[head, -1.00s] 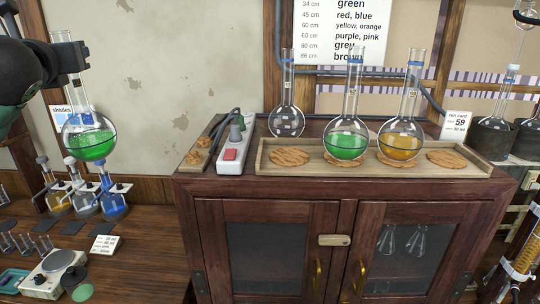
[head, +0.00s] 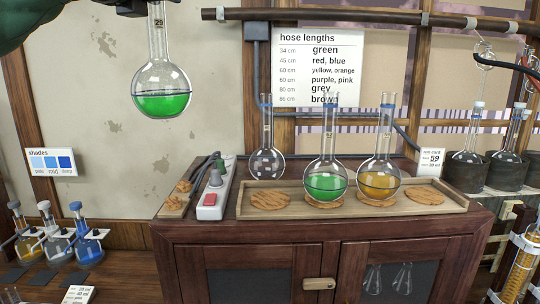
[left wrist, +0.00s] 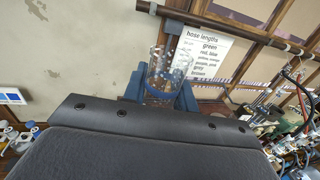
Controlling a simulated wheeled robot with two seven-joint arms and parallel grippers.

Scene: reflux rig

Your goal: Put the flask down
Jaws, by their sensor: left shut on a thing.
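A round flask with green liquid (head: 161,90) hangs upright in the air at the upper left of the head view, against the wall. My left gripper (head: 153,5) is shut on its neck, partly cut off by the top edge. In the left wrist view the clear neck (left wrist: 168,72) stands between the gripper's blue fingers (left wrist: 162,92). Below and to the right is a wooden tray (head: 236,210) on the cabinet. Its cork rings at the left (head: 270,200) and right (head: 425,195) are bare. My right gripper is not in view.
On tray rings stand a second green flask (head: 325,183) and an amber flask (head: 378,183). A clear flask (head: 266,163) stands behind the left ring. A power strip (head: 213,202) with cables lies left of the tray. Small capped flasks (head: 88,248) stand at lower left.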

